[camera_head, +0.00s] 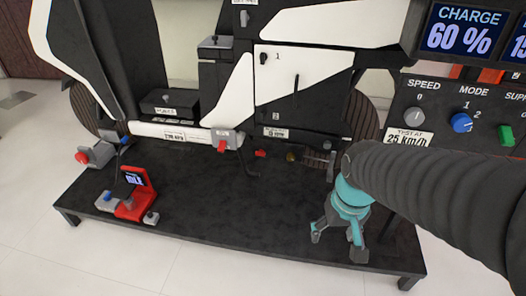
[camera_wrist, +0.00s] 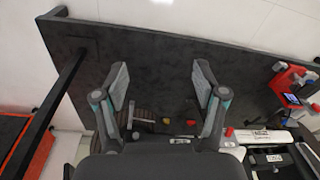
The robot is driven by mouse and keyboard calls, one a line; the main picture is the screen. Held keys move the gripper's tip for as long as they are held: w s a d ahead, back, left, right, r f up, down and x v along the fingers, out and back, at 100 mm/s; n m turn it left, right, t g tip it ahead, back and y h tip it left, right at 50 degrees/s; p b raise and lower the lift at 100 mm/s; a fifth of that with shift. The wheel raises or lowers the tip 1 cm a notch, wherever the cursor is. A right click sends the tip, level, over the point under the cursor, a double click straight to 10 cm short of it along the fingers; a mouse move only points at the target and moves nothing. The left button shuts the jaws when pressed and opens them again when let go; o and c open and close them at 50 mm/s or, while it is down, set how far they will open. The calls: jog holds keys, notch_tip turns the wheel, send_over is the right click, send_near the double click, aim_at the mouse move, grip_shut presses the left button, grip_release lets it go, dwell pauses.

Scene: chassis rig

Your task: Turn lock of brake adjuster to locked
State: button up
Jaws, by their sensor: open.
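No part in view carries a readable brake adjuster label, and I cannot tell for sure which part is its lock. Low on the rig, a small red part (camera_head: 260,153) and a brass-coloured knob (camera_head: 291,156) sit beside a dark ribbed pedal (camera_head: 318,160). In the wrist view the red part (camera_wrist: 191,122), yellowish knob (camera_wrist: 166,120) and pedal (camera_wrist: 142,118) show between my fingers, towards the palm side. My gripper (camera_head: 337,243) is open and empty, in front and to the right of these parts, over the dark platform. Its spread fingers also show in the wrist view (camera_wrist: 160,80).
A red device with a small screen (camera_head: 137,195) stands at the platform's left. A grey clamp with a red knob (camera_head: 95,155) is behind it. A control panel (camera_head: 455,115) with knobs stands at right. The dark platform (camera_head: 220,205) is bare in the middle.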

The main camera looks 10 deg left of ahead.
jog(key=w+a+f+t, duration=0.1)
jog(key=w+a+f, duration=0.6)
jog(key=a+f, duration=0.2)
jog(key=w+a+f+t+y, duration=0.1)
jog(key=w+a+f, duration=0.6)
jog(key=f, duration=0.7)
jog(key=w+a+f+t, duration=0.3)
jog(key=w+a+f, duration=0.4)
jog(key=a+f, duration=0.4)
jog(key=shift+a+f+y, duration=0.25)
jog(key=shift+f+y, duration=0.15)
jog(key=shift+f, duration=0.3)
jog(key=w+t, duration=0.1)
jog(key=w+f+t, duration=0.1)
jog(key=w+a+f+t, duration=0.1)
jog(key=w, duration=0.1)
jog(key=w+t, duration=0.1)
jog(key=w+r, duration=0.1)
jog(key=shift+w+m+t, duration=0.3)
jog(key=shift+t, duration=0.1)
jog(key=w+r+m+t, duration=0.1)
jog(key=w+r+t, duration=0.3)
jog(key=w+r, duration=0.15)
jog(key=m+t+h, duration=0.1)
jog(key=t+h, duration=0.1)
jog(key=t, duration=0.1)
send_near(260, 155)
jog(key=w, duration=0.9)
jog(key=shift+w+a+f, duration=0.1)
jog(key=shift+w, duration=0.15)
